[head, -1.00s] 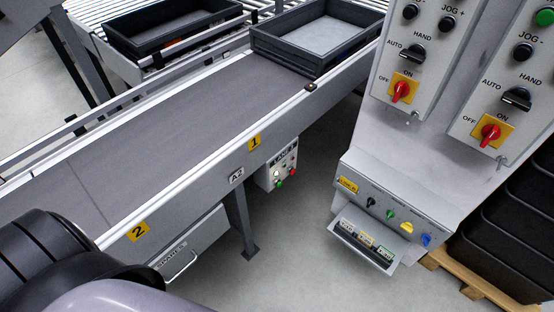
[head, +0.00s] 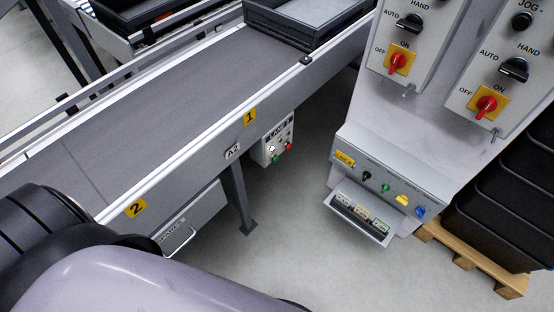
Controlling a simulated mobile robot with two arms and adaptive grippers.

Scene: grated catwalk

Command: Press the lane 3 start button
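A small grey control box (head: 265,152) hangs under the near side of the conveyor. Its front carries a green button (head: 275,157), a red button (head: 289,147) and a pale round one. Two upright panels stand at the right: the left panel (head: 376,58) and right panel (head: 459,92) bear black selector knobs and red switches on yellow plates. The right one also shows part of a JOG- button. No start label is readable. Neither gripper is in view.
The conveyor belt (head: 150,110) runs diagonally, with a grey tray (head: 277,27) at its far end. A low socket box (head: 381,180) with coloured plugs projects below the panels. Black crates stand on a wooden pallet (head: 478,262). Floor between conveyor and panels is clear.

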